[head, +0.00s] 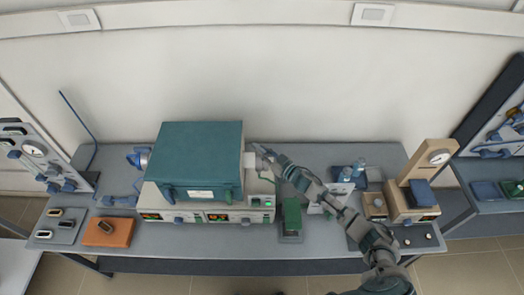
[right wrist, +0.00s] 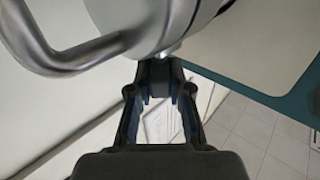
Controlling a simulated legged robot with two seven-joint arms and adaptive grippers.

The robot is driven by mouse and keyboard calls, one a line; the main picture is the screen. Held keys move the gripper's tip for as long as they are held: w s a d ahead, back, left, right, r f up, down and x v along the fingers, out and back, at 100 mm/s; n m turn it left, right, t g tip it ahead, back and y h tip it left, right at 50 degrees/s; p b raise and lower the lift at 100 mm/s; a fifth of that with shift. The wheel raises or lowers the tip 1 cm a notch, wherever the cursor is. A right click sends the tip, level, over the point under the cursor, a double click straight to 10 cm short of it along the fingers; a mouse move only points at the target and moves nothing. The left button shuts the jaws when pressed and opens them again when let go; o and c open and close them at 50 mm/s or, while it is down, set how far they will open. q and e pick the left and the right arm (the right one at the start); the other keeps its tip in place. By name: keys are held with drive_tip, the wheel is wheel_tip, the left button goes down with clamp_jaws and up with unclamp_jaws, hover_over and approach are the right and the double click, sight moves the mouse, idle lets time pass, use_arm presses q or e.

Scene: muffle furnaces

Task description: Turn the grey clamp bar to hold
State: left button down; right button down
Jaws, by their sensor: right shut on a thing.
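The teal furnace (head: 200,155) stands on a pale base in the middle of the bench. A light grey round end fitting (head: 249,160) sticks out of its right side. My right gripper (head: 262,157) reaches this fitting from the right. In the right wrist view, a curved grey metal bar (right wrist: 75,58) joins the round metal fitting (right wrist: 150,22). The right gripper's fingers (right wrist: 165,78) meet just under the fitting and are shut on the grey clamp bar. The gripped part is mostly hidden by the fingertips. My left gripper is not in view.
A blue-and-metal fitting (head: 140,158) is on the furnace's left side. An orange block (head: 108,232) lies at front left. A green item (head: 292,214) stands below my right arm. A beige press with a dial (head: 432,172) stands at right. Bare bench (head: 330,240) shows at front.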

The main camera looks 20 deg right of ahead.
drive_tip(key=shift+w+d+n+g+y+b, duration=0.15)
drive_tip(key=shift+d+n+g+y+b, duration=0.1)
drive_tip(key=shift+n+g+y, duration=0.3)
drive_tip(key=shift+w+d+n+g+y+b, duration=0.15)
drive_tip(key=shift+n+g+y+b, duration=0.15)
drive_tip(key=shift+y, duration=0.35)
drive_tip(key=n+g+y+b, duration=0.1)
drive_tip(key=n+g+b, duration=0.1)
drive_tip(key=b, duration=0.1)
drive_tip(key=n+g+y+b, duration=0.2)
drive_tip(key=g+b, duration=0.1)
drive_tip(key=n+g+y+b, duration=0.2)
drive_tip(key=b, duration=0.2)
drive_tip(key=shift+w+d+f, duration=0.15)
drive_tip(key=shift+w+f, duration=0.15)
drive_tip(key=shift+w, duration=0.05)
drive_tip(key=shift+r+n+g+y+b, duration=0.2)
drive_tip(key=shift+n+g+y+b, duration=0.25)
drive_tip(key=shift+g+b, duration=0.5)
drive_tip(key=c, duration=1.3)
unclamp_jaws()
drive_tip(key=shift+o, duration=1.1)
drive_tip(key=shift+w, duration=0.2)
